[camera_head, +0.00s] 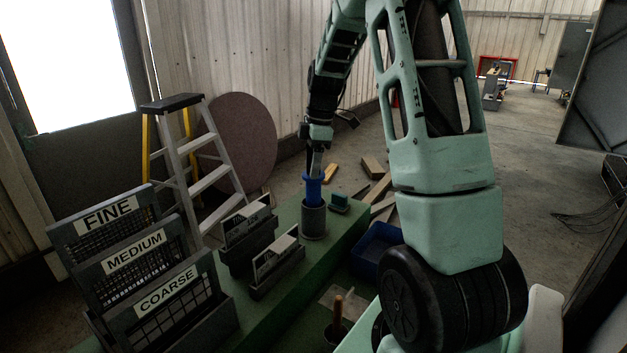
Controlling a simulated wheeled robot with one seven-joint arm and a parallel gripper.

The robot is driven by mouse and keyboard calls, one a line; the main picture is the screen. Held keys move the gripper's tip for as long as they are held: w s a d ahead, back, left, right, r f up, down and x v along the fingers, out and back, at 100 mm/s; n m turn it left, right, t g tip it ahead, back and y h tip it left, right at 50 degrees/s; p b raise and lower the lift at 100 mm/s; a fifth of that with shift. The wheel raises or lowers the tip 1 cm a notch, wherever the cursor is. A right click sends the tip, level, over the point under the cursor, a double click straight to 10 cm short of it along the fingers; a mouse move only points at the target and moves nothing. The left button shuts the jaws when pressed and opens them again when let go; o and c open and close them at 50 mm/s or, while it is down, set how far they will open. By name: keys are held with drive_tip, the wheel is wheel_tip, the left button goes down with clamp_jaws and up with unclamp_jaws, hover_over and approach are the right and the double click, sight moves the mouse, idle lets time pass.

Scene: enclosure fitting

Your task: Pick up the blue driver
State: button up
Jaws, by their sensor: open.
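The blue driver (313,189) stands upright in a dark grey cylindrical holder (313,222) on the green bench (285,285). Its lower part is hidden inside the holder. My gripper (315,172) points down at the top of the driver, with the fingers open. The fingers overlap the driver's upper end in this view. I cannot tell whether they touch it.
Labelled FINE, MEDIUM and COARSE trays (165,290) fill the front left. A blue bin (372,250) lies to the right. A stepladder (195,165) stands behind.

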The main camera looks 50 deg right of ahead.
drive_tip(key=shift+f, duration=0.2)
drive_tip(key=shift+r, duration=0.1)
clamp_jaws()
drive_tip(key=shift+r, duration=0.15)
wheel_tip(320, 180, up, 21)
drive_tip(key=b, duration=0.1)
idle(1.0)
drive_tip(key=shift+f, duration=0.2)
